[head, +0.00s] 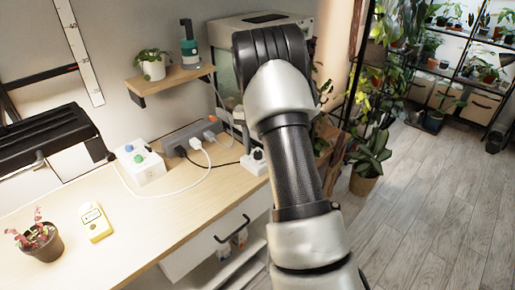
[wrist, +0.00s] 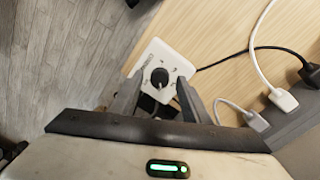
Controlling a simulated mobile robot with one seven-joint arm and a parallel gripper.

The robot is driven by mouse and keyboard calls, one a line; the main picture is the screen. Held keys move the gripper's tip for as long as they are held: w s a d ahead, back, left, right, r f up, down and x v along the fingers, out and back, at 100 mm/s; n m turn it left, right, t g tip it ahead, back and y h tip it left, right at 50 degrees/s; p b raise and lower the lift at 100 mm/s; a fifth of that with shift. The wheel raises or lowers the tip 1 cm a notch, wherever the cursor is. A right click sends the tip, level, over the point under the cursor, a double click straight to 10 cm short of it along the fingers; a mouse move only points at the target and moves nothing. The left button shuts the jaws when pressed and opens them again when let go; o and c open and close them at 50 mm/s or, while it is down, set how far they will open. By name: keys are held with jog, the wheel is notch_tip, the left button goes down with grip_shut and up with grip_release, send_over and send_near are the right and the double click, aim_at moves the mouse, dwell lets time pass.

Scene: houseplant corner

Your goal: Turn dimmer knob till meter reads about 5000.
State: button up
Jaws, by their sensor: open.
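The dimmer is a white box with a black knob (wrist: 160,77), seen in the wrist view near the edge of the wooden table. In the head view the white dimmer box (head: 254,162) shows partly beside my arm. My gripper (wrist: 158,82) is open, with one finger on each side of the knob in the picture. I cannot tell whether the fingers touch it or how high they are. My gripper is hidden behind my arm in the head view. A yellow meter (head: 96,222) with a pale display lies on the table; its reading is too small to make out.
A grey power strip (head: 194,136) with white plugs and cables lies behind the dimmer. A white box with coloured knobs (head: 141,165) stands left of it. A potted red plant (head: 40,241) and a black lamp (head: 45,137) are at the left. The table's front middle is clear.

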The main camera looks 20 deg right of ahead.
notch_tip(320, 180, up, 18)
jog(key=p, duration=0.3)
jog(key=shift+w+a+f, duration=0.25)
jog(key=shift+w+a, duration=0.05)
jog(key=shift+a, duration=0.05)
jog(key=s+a+r+n+t, duration=0.35)
jog(key=s+a+r, duration=0.65)
jog(key=s, duration=0.4)
jog(key=s+a+f+n+t, duration=0.1)
jog(key=s+a+f+n, duration=0.15)
jog(key=s, duration=0.65)
jog(key=s+a+f+n+t, duration=0.15)
jog(key=s+a, duration=0.25)
jog(key=s, duration=0.5)
notch_tip(320, 180, up, 14)
jog(key=p, duration=1.4)
jog(key=shift+r+n, duration=0.25)
jog(key=shift+n, duration=0.2)
jog(key=shift+s, duration=0.1)
